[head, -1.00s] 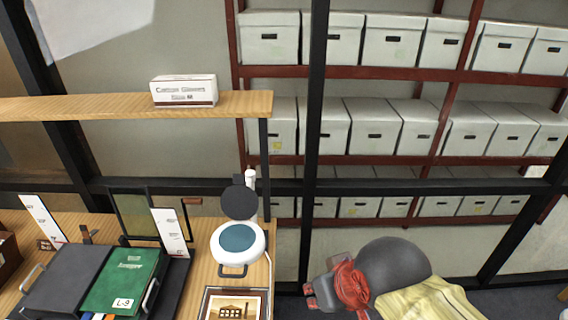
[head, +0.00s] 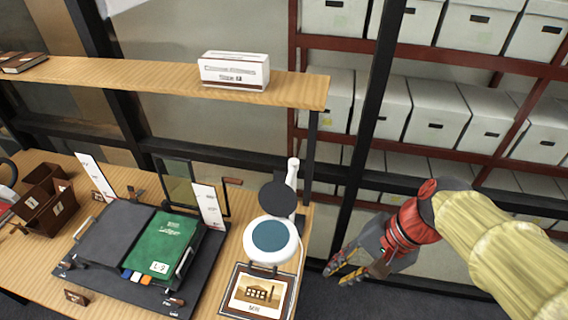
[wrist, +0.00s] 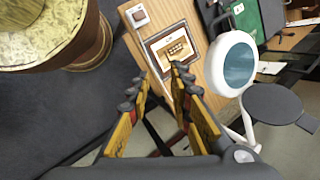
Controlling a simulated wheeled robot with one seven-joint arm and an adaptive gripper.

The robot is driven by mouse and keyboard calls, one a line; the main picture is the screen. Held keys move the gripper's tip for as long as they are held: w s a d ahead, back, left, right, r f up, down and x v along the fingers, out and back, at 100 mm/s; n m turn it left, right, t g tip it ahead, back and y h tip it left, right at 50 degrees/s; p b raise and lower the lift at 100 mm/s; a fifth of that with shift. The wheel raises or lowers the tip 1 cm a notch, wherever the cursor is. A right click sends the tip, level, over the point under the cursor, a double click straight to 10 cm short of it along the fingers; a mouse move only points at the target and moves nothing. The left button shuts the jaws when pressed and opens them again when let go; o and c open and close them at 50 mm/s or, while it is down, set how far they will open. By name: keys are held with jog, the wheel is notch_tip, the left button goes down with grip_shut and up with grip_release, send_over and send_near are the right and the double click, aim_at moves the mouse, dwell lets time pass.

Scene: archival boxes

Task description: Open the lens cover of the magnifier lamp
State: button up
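The magnifier lamp has a white round head with a teal lens (head: 270,239) at the right end of the wooden desk; the lens also shows in the wrist view (wrist: 239,65). Its dark round lens cover (head: 279,198) stands swung up behind the head, and the lens is uncovered. In the wrist view the cover (wrist: 277,103) lies beside the lens ring. A small handle sticks out at the head's front. My gripper (head: 345,277) is right of the lamp, off the desk's end, apart from it. In the wrist view my gripper (wrist: 156,84) is open and empty.
A framed picture (head: 233,303) lies in front of the lamp. A wooden shelf (head: 160,79) with a white carton (head: 234,71) runs above. A black post (head: 361,165) stands behind my gripper.

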jog(key=w+a+r+m+g+y+p, duration=0.2)
jog(key=w+a+r+m+y+p, duration=0.1)
jog(key=w+a+m+y+p, duration=0.15)
jog(key=m+t+y+p, duration=0.4)
jog(key=m+y+p, duration=0.35)
jog(key=m, duration=0.55)
send_near(280, 172)
jog(key=a+f, duration=0.1)
jog(key=a, duration=0.1)
jog(key=shift+y, duration=0.3)
jog(key=shift+w+a+f, duration=0.1)
jog(key=shift+w+a, duration=0.1)
jog(key=shift+a, duration=1.15)
jog(key=shift+w+a, duration=0.2)
jog(key=shift+a, duration=1.1)
jog(key=shift+w+a+f, duration=0.1)
jog(key=shift+w+a, duration=0.15)
jog(key=shift+a, duration=1.1)
jog(key=c, duration=0.3)
grip_shut()
